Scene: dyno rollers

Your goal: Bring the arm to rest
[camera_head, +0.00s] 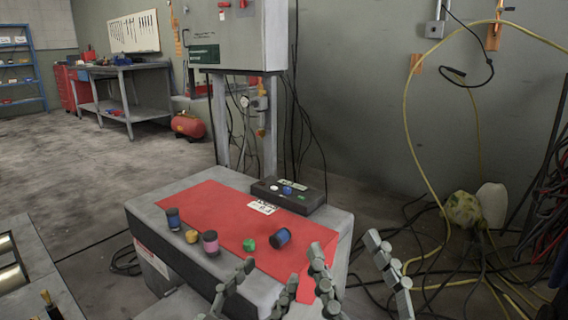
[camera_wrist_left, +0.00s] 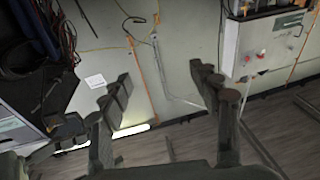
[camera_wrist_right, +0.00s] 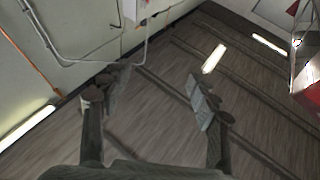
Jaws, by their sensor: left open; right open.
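My left gripper (camera_head: 267,273) is open and empty in front of the grey bench's near edge in the head view. My right gripper (camera_head: 346,245) is open and empty to its right, near the bench's front right corner. Both point upward in the picture, with nothing between their fingers. The left wrist view shows the left gripper (camera_wrist_left: 160,76) with fingers spread before a wall and floor. The right wrist view shows the right gripper (camera_wrist_right: 158,76) spread the same way. Most of both arms is out of sight.
Cables (camera_head: 420,225) hang at right.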

